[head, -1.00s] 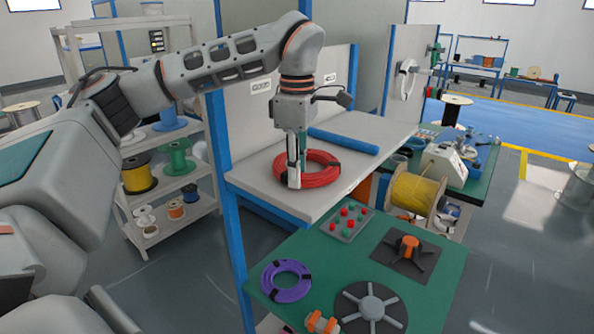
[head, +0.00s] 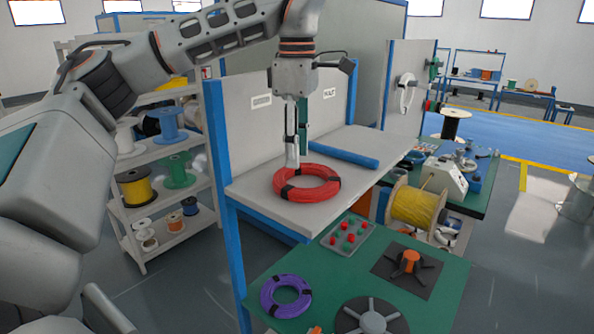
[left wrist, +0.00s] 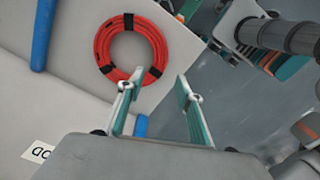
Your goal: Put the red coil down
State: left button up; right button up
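The red coil (head: 311,194), a ring of red cable with black bands, lies flat on the light grey upper shelf (head: 258,190). It also shows at the upper left of the left wrist view (left wrist: 105,45). My left gripper (head: 293,160) points down above the coil's far edge. In the left wrist view its two fingers (left wrist: 160,82) stand apart with nothing between them, and the coil lies outside them. Whether a fingertip still touches the coil is hard to tell. My right gripper is in neither current view.
A blue roll (head: 343,153) lies behind the coil on the shelf, before an upright panel. Below is a green table (head: 335,283) with a purple coil (head: 267,300), a button tray (head: 347,234) and a dark spider-shaped fixture (head: 372,318). A yellow cable spool (head: 418,207) stands to the right.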

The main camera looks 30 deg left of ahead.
pick_arm(q)
notch_tip(320, 180, up, 4)
jog(key=shift+f, duration=0.25)
dwell(0.5)
